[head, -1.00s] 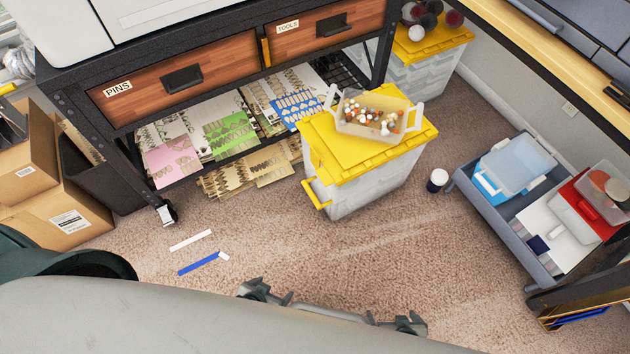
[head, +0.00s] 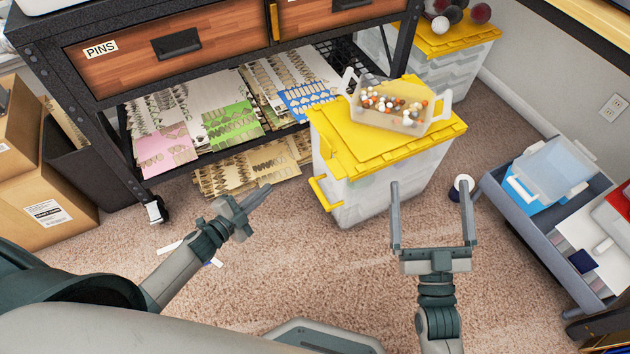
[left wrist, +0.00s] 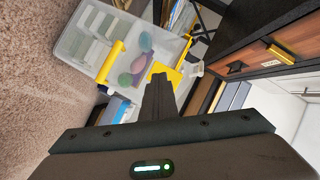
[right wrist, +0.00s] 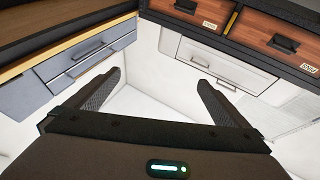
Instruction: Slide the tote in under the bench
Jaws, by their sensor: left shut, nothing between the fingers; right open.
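The tote (head: 370,182) is a translucent box with a yellow lid and a yellow handle (head: 322,192) on its left end. It stands upright on the carpet in front of the bench (head: 170,50). A clear open bin (head: 400,118) of small coloured balls sits on its lid. My left gripper (head: 258,195) is shut and empty, left of the tote and apart from it. The left wrist view shows a translucent box with a yellow handle (left wrist: 110,62) beyond the fingers. My right gripper (head: 430,185) is open and empty, in front of the tote's right side. The right wrist view does not show the tote.
Patterned sheets fill the bench's low shelf (head: 230,115), with more below. A caster (head: 155,210) is under its front leg. A second yellow-lidded tote (head: 455,42) stands behind right. Cardboard boxes (head: 50,215) stand left.

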